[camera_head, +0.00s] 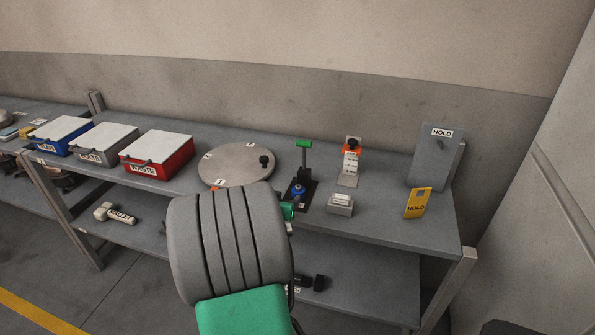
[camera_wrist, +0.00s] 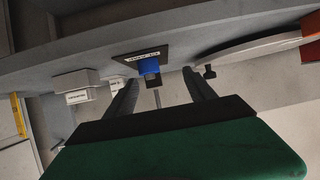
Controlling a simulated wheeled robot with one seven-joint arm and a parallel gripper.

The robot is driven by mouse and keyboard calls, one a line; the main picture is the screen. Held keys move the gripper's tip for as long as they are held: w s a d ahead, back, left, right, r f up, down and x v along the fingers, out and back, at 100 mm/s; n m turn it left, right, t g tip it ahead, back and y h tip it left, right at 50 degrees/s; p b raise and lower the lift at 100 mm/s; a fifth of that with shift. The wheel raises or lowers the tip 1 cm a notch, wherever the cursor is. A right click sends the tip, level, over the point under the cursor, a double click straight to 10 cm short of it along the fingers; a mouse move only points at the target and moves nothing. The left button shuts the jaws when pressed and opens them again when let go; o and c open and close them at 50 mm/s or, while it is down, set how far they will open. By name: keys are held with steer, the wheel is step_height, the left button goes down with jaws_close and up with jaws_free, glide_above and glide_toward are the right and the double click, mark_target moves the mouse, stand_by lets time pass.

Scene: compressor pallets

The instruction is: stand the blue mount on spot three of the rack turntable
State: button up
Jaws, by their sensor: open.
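The blue mount (camera_head: 298,190) sits on a dark labelled base plate beside a green-topped upright lever (camera_head: 304,145) on the rack's top shelf. In the wrist view the blue mount (camera_wrist: 149,66) shows ahead of my gripper (camera_wrist: 159,78), which is open and empty. Its two fingers stand apart to either side of the mount's line, and the mount appears beyond their tips. The round grey rack turntable (camera_head: 228,170) lies left of the mount, with a black knob near its right edge. A spot labelled 1 faces front; other labels are too small to read. My arm hides part of the shelf's front.
Blue, grey and red (camera_head: 157,155) lidded bins stand left of the turntable. Right of the mount are a small grey labelled block (camera_head: 340,205), an orange-topped stand (camera_head: 350,165), a yellow HOLD card (camera_head: 417,204) and a grey HOLD panel (camera_head: 434,160).

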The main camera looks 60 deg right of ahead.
mark_target(297, 192)
steer(key=d, duration=0.1)
steer(key=s+d, duration=0.2)
steer(key=shift+f+m+h, duration=0.3)
steer(key=shift+f+h, duration=0.1)
steer(key=x, duration=0.6)
steer(key=shift+w+d+f+p, duration=0.15)
steer(key=shift+f+p, duration=0.1)
steer(key=shift+p, duration=0.15)
jaws_close()
